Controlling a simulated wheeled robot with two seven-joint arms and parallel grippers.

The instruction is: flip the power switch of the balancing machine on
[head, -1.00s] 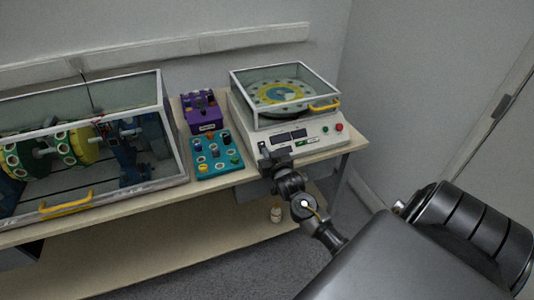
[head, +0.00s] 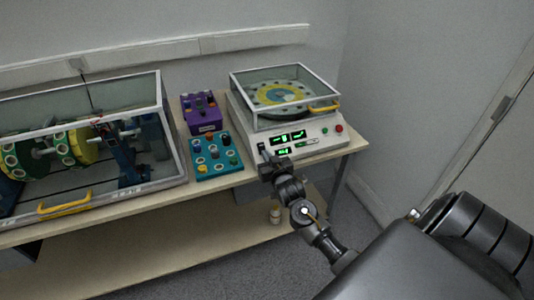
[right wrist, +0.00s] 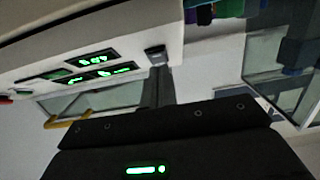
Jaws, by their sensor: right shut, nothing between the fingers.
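The balancing machine (head: 315,144) is a white box with a clear framed cover over a yellow and blue disc, at the right of the bench. Its front displays (head: 289,137) glow green, and they also glow in the right wrist view (right wrist: 92,62). The power switch (right wrist: 155,54) is a small dark block at the end of the panel, by the displays. My right gripper (head: 268,160) is shut and empty, at the panel's left front. Its fingers (right wrist: 159,84) are close to the switch; I cannot tell whether they touch it. My left gripper is out of view.
A teal control box (head: 214,157) with knobs and a purple unit (head: 202,112) stand left of the machine. A glass-covered rotor rig (head: 85,160) fills the bench's left. Red and green buttons (head: 339,128) sit at the panel's right. The floor in front is clear.

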